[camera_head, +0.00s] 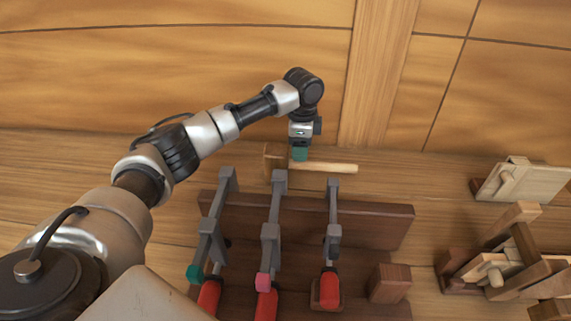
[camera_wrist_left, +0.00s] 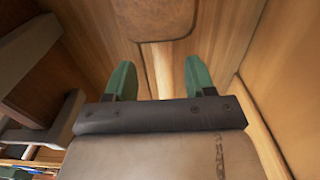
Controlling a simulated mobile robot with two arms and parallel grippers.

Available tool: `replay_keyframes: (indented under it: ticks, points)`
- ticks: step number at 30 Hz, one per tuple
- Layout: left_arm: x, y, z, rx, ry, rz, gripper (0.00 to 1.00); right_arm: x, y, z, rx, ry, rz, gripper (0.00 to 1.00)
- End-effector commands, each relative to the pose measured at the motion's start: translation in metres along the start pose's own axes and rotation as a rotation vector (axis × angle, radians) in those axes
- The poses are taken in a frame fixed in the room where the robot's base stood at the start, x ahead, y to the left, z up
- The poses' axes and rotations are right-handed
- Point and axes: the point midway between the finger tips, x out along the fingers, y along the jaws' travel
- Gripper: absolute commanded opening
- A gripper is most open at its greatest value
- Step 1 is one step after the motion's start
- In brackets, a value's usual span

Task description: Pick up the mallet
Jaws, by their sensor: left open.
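The mallet lies on the wooden planking in the head view, with a brown block head (camera_head: 274,159) at the left and a pale round handle (camera_head: 335,168) pointing right. My left gripper (camera_head: 299,154) points down at the handle close to the head, its green fingertips hiding part of it. In the left wrist view the two green fingers (camera_wrist_left: 160,78) are apart. A brown block with rounded corners, apparently the mallet head (camera_wrist_left: 160,18), shows just beyond them. I cannot tell whether the fingers touch the handle. My right gripper is not in view.
Several grey bar clamps (camera_head: 277,205) with red handles stand in front of the mallet on a dark plank (camera_head: 375,224). A small dark block (camera_head: 389,283) is beside them. Wooden planes (camera_head: 521,181) and blocks lie at the right. The planked hull wall (camera_head: 170,75) rises behind.

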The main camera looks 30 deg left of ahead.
Motion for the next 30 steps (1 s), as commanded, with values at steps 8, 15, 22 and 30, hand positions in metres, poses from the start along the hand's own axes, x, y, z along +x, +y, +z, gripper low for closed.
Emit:
replay_keyframes:
  ticks: [8, 15, 22, 30]
  points:
    - [0.032, -0.002, 0.003, 0.000, -0.002, 0.002, 0.54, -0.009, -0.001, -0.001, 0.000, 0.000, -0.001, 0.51]
    - [0.054, -0.002, 0.003, 0.001, -0.001, 0.000, 0.54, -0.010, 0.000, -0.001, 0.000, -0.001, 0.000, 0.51]
    - [0.055, -0.002, 0.002, 0.001, 0.000, -0.001, 0.50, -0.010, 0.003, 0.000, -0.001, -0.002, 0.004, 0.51]
    - [0.054, -0.002, 0.002, 0.001, 0.000, -0.001, 0.08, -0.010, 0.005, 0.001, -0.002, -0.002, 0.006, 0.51]
